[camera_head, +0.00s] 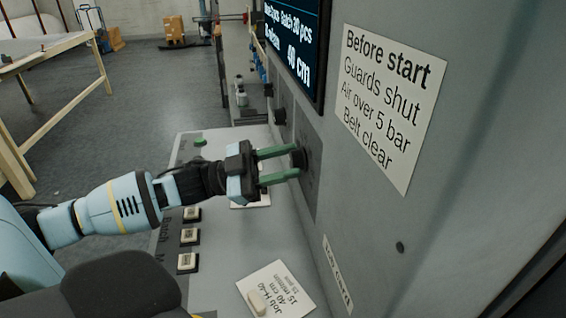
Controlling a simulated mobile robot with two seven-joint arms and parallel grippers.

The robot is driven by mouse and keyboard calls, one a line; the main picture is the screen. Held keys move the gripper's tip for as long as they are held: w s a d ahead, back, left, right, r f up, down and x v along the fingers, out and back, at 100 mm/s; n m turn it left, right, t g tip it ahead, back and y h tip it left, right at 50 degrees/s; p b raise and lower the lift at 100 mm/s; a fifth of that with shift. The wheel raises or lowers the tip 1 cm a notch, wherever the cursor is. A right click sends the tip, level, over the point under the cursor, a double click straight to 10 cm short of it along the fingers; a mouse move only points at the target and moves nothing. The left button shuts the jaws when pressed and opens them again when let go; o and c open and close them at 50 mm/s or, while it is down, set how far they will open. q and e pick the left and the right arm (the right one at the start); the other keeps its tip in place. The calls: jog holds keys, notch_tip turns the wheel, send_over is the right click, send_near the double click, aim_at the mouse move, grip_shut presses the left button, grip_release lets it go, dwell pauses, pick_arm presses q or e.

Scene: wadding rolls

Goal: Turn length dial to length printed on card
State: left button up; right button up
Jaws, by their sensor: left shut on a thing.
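My left gripper (280,164) reaches in from the left, its two green fingers shut on a dark round dial (299,158) on the grey machine panel. The fingers partly hide the dial, and I cannot read its pointer or scale. The job card (275,292) lies on the console ledge at the bottom, with "Job H-40" and "40 cm" printed on it and a small pale block on top. The screen (293,45) above the dial shows "40 cm" under a line ending in "20 pcs". My right gripper is not in view.
Several square push buttons (188,236) line the ledge under my left arm, with a green button (200,142) farther back. More dark knobs (279,117) sit on the panel beyond the dial. A "Before start" sign (388,105) is on the machine wall. A wooden table (55,75) stands at far left.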

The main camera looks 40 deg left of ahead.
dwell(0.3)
pick_arm(q)
jog(key=o, duration=1)
jog(key=shift+a, duration=0.1)
jog(key=shift+p+v, duration=0.3)
jog(key=shift+v, duration=3.55)
